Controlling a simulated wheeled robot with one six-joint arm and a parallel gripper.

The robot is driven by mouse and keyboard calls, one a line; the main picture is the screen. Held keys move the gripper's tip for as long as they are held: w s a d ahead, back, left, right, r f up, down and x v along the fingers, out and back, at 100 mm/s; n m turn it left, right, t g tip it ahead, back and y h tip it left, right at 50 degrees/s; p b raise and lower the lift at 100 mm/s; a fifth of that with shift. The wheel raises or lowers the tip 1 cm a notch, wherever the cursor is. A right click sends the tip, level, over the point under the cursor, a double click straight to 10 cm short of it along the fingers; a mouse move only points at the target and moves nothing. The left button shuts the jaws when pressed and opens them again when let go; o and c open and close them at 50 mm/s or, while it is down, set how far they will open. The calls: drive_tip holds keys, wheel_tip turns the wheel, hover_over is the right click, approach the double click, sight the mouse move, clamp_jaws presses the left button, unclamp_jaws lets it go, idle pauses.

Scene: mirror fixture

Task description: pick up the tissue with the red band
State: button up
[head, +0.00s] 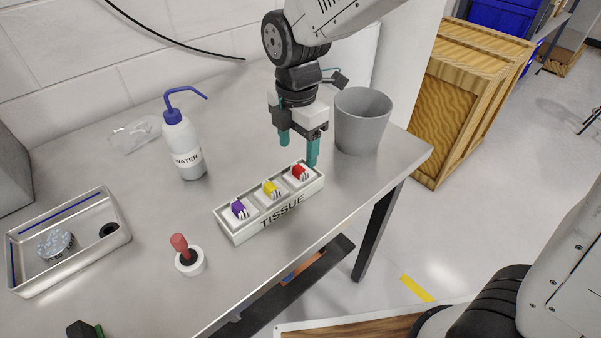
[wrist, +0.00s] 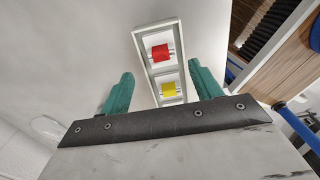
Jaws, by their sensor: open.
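The tissue with the red band (head: 300,172) sits in the right-end compartment of the white tissue box (head: 237,236). It also shows in the wrist view (wrist: 160,52). The tissue with the yellow band (head: 271,189) is in the middle compartment and shows in the wrist view (wrist: 169,90). The tissue with the purple band (head: 239,209) is in the left compartment. My gripper (head: 298,153) is open and empty, with its teal fingers pointing down just above and behind the red-banded tissue. In the wrist view the fingertips (wrist: 162,80) stand on either side of the box.
A grey bin (head: 362,122) stands close to the right of my gripper. A water bottle (head: 184,148) stands to the left. A metal tray (head: 70,270) and a red-handled stamp-like object (head: 188,256) are further left and front. The table's front edge is near the box.

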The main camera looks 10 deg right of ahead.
sight(299, 168)
drive_tip(key=f, duration=0.5)
drive_tip(key=shift+d+f, duration=0.2)
drive_tip(key=shift+f, duration=0.05)
drive_tip(key=shift+c, duration=0.3)
drive_tip(key=c, duration=1)
